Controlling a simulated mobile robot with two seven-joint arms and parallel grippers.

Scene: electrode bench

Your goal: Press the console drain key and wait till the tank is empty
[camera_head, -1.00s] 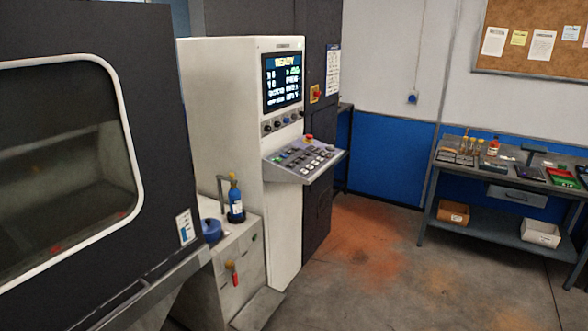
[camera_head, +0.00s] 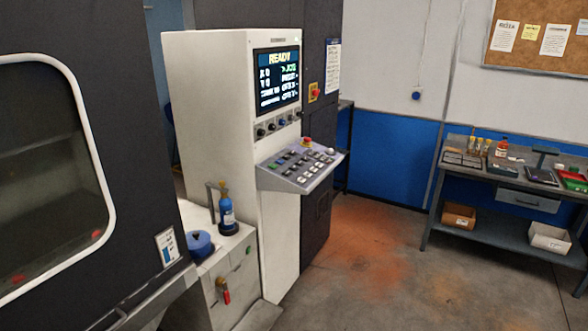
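The console (camera_head: 215,110) is a tall pale cabinet left of centre. Its screen (camera_head: 277,80) shows READY in yellow above several smaller lines. A slanted keypad (camera_head: 301,170) with rows of small keys juts from its front; the key labels are too small to read, so I cannot tell which is the drain key. A dark machine with a window (camera_head: 45,180) fills the left and may be the tank; I cannot tell, and no liquid level shows. Neither of my grippers is in view.
A low pale unit (camera_head: 235,285) stands before the console, bearing a blue bottle (camera_head: 227,212) and a blue round lid (camera_head: 199,242). A red-handled valve (camera_head: 223,289) is on its front. A workbench (camera_head: 470,228) stands at right. The floor (camera_head: 400,285) between is clear.

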